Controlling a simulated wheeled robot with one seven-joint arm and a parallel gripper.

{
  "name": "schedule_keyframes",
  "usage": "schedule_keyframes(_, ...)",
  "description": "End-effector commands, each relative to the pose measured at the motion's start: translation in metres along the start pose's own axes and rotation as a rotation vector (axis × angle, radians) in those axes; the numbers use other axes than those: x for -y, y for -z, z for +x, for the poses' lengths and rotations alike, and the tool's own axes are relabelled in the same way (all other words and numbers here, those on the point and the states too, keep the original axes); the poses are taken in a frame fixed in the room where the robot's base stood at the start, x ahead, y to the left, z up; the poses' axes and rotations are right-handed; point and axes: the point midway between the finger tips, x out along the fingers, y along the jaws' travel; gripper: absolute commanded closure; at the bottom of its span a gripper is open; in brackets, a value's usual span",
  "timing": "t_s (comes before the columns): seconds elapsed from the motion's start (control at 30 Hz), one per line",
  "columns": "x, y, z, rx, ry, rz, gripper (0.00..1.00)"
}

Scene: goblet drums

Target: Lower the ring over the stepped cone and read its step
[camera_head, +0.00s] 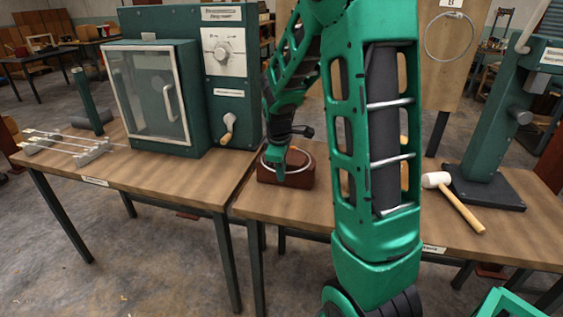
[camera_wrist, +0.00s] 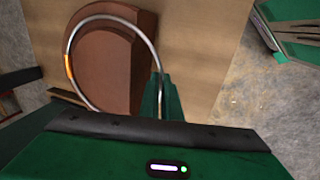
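A thin metal ring (camera_wrist: 78,33) with an orange section on its rim shows in the wrist view, and its near side runs into my gripper's green fingers (camera_wrist: 162,97). My gripper (camera_head: 281,176) points down at the brown piece and appears shut on the ring. The brown piece (camera_wrist: 103,65) has a rounded, stepped face and seems to be the stepped cone; it sits on the table in the head view (camera_head: 303,176). The ring overlaps the piece in view, off to one side. I cannot tell whether they touch. My arm and gripper hide part of both.
The wooden table (camera_head: 262,204) carries a white-headed mallet (camera_head: 452,198) and a green stand (camera_head: 483,188) on the right. A green cabinet with a glass door (camera_head: 150,95) stands on the left table. A large hoop (camera_head: 427,42) hangs on a board behind.

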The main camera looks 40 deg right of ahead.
Motion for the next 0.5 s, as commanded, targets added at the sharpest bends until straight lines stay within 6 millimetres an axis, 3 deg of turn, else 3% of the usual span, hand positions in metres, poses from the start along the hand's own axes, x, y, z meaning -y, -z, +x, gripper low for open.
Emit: schedule_keyframes(0.5,-0.005,0.001,-0.02,-0.001,-0.013,-0.001,1.0)
